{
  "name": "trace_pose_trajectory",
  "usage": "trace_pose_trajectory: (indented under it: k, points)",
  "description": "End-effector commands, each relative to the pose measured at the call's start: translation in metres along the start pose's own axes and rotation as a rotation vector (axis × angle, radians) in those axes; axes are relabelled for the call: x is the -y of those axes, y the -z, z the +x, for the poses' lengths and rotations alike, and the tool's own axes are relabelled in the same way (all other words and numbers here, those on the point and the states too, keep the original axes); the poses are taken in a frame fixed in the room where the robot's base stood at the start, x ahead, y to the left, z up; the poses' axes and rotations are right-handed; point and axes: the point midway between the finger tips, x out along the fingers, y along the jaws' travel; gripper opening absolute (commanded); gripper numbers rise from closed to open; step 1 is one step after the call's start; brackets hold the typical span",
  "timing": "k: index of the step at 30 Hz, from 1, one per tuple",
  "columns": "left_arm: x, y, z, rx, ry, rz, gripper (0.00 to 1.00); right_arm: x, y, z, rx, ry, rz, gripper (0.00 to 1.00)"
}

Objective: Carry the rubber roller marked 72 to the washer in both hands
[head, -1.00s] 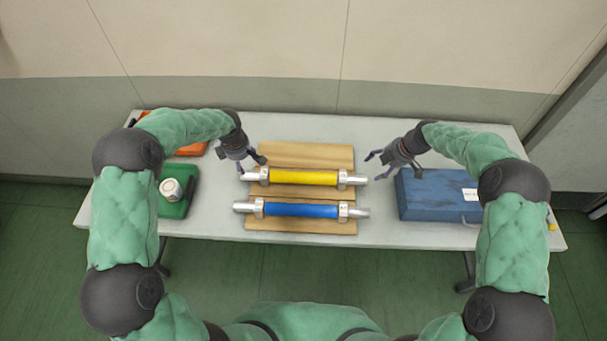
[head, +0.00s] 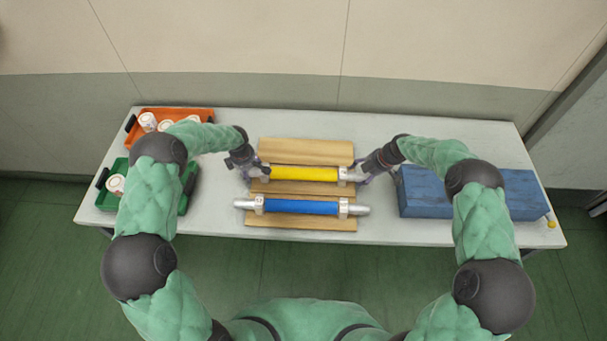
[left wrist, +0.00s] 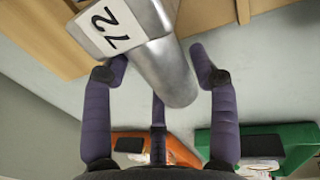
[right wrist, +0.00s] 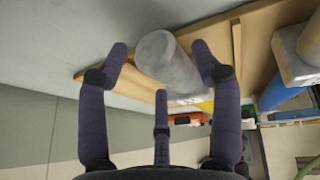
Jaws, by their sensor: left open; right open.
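The yellow rubber roller (head: 303,174) lies across the wooden rack in the head view. Its white label reading 72 shows on the left end collar (left wrist: 112,24) in the left wrist view. My left gripper (head: 257,170) is open at its left end, with the bare metal shaft end (left wrist: 165,72) between the spread fingers. My right gripper (head: 363,173) is open at its right end. The right wrist view shows the shaft end (right wrist: 165,62) between those fingers. I cannot tell whether any finger touches. I cannot identify a washer in view.
A blue roller (head: 300,207) lies parallel on the rack (head: 305,152), nearer me. A blue box (head: 425,195) stands close to my right gripper. An orange tray (head: 205,114) and a green tray (head: 106,201) with white items are at the left. Table space between is clear.

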Motion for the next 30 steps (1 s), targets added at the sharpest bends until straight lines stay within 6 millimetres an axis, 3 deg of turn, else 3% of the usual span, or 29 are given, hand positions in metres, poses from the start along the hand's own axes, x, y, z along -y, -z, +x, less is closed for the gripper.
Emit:
trace_pose_trajectory:
  k: [11, 18, 30]
  points:
    - [-0.0002, 0.0002, 0.0037, 0.000, -0.001, -0.001, 0.59, -0.0003, 0.0000, 0.0036, 0.000, -0.001, 0.000, 0.65]
    - [-0.0001, 0.0001, 0.0036, 0.000, 0.000, 0.000, 0.00, 0.0000, 0.0000, 0.0036, 0.000, 0.000, -0.001, 0.00]
    - [-0.0021, 0.0004, 0.0005, 0.000, -0.004, -0.001, 0.00, -0.0017, 0.0007, 0.0006, 0.001, -0.002, -0.002, 0.00]
